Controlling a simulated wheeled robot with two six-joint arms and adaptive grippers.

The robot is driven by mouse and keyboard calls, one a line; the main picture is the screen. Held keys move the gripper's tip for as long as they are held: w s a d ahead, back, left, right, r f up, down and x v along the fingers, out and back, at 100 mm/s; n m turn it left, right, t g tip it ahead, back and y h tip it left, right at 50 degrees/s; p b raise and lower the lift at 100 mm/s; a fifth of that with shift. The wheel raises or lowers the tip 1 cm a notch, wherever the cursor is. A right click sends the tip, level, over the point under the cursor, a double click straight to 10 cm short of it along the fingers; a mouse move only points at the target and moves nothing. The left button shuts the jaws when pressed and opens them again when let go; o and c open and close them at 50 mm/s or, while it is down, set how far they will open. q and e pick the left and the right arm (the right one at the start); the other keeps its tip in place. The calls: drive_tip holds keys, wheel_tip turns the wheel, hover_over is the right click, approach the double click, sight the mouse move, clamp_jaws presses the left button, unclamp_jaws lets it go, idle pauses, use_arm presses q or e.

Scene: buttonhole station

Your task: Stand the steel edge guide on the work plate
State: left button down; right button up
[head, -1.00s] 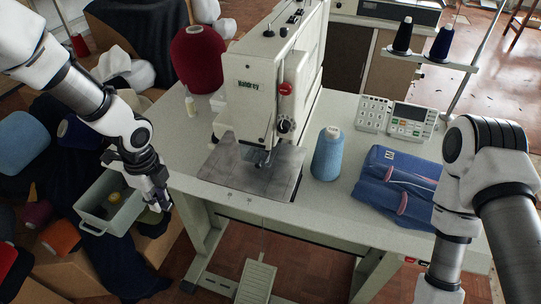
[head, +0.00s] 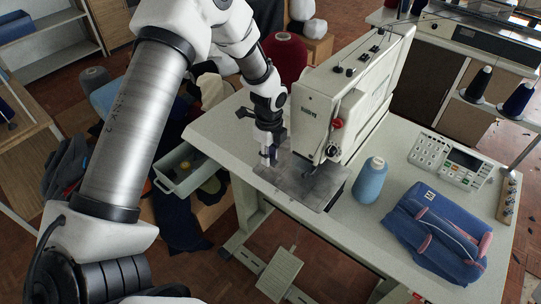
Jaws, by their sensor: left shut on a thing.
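My left gripper (head: 268,156) comes down from above at the left edge of the grey steel work plate (head: 318,190), beside the sewing machine. It is shut on a small, pale metallic piece, which I take to be the steel edge guide; it is mostly hidden between the fingers. I cannot tell whether the piece touches the table or plate. The work plate lies flat on the table under the machine head and its middle is bare. My right gripper is not in view.
The buttonhole machine (head: 345,95) stands right of my left gripper. A blue thread cone (head: 370,180), folded blue garment (head: 440,235) and control panel (head: 447,160) are further right. An open grey drawer bin (head: 183,178) hangs at the table's left side.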

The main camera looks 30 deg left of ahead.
sight(269, 168)
use_arm(q)
drive_tip(key=shift+w+a+f, duration=0.15)
drive_tip(key=shift+w+f, duration=0.05)
wheel_tip(269, 168, down, 3)
drive_tip(key=shift+a+r+p, duration=0.1)
drive_tip(key=shift+r+p, duration=0.05)
drive_tip(key=shift+p, duration=0.7)
drive_tip(key=shift+f, duration=0.45)
drive_tip(key=c, duration=1)
unclamp_jaws()
drive_tip(key=shift+r, duration=0.3)
wheel_tip(269, 168, up, 12)
drive_tip(key=b, duration=0.3)
drive_tip(key=shift+f, duration=0.25)
drive_tip(key=shift+r, duration=0.15)
